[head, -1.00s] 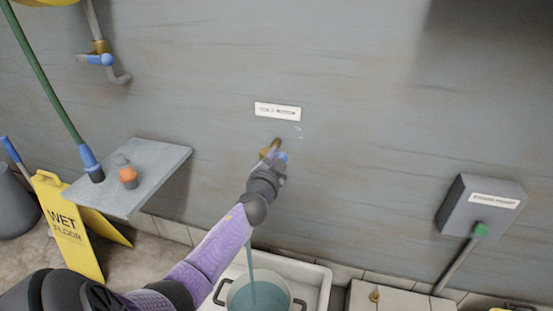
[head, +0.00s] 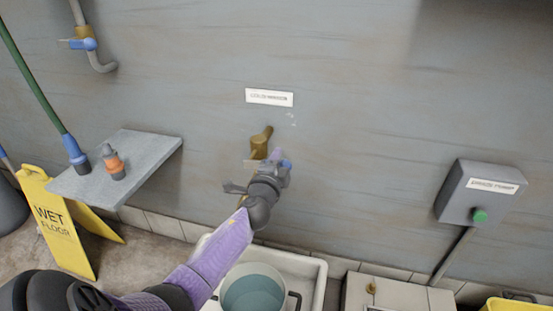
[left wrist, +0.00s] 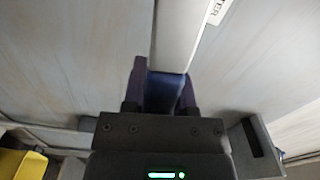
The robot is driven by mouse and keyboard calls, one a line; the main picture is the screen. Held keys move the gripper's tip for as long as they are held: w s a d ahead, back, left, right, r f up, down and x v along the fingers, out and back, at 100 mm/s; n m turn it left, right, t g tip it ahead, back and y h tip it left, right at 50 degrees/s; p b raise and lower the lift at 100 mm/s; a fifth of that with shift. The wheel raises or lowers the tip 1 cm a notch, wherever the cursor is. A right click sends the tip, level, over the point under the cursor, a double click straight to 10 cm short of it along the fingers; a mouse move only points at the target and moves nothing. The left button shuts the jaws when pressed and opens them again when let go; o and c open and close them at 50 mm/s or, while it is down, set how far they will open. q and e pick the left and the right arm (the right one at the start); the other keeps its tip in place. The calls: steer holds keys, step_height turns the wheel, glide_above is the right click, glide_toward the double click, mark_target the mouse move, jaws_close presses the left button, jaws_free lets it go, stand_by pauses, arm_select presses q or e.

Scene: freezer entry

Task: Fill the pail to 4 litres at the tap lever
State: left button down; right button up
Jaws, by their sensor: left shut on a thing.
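The brass tap (head: 259,146) is on the wall below a white label. My left gripper (head: 278,160) is at the tap, shut on the blue-ended tap lever (head: 287,165). In the left wrist view the lever's dark blue grip (left wrist: 163,90) sits between my fingers, with a pale grey bar beyond it. The pail (head: 232,288) stands in the white basin below and holds blue-green water (head: 252,294). No stream shows falling into it. Any litre marks cannot be read. My right gripper is out of view.
A grey shelf (head: 135,150) with an orange-and-grey fitting (head: 113,164) juts out at left, above a yellow wet-floor sign (head: 55,222). A grey box with a green button (head: 479,216) is on the wall at right. The white basin (head: 312,282) surrounds the pail.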

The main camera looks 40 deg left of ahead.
arm_select(q)
steer(key=shift+f+m+b, duration=0.3)
steer(key=shift+f+m, duration=0.25)
steer(key=shift+m, duration=0.25)
steer(key=shift+c, duration=2)
jaws_free()
steer(key=p+v, duration=0.2)
steer(key=v, duration=0.8)
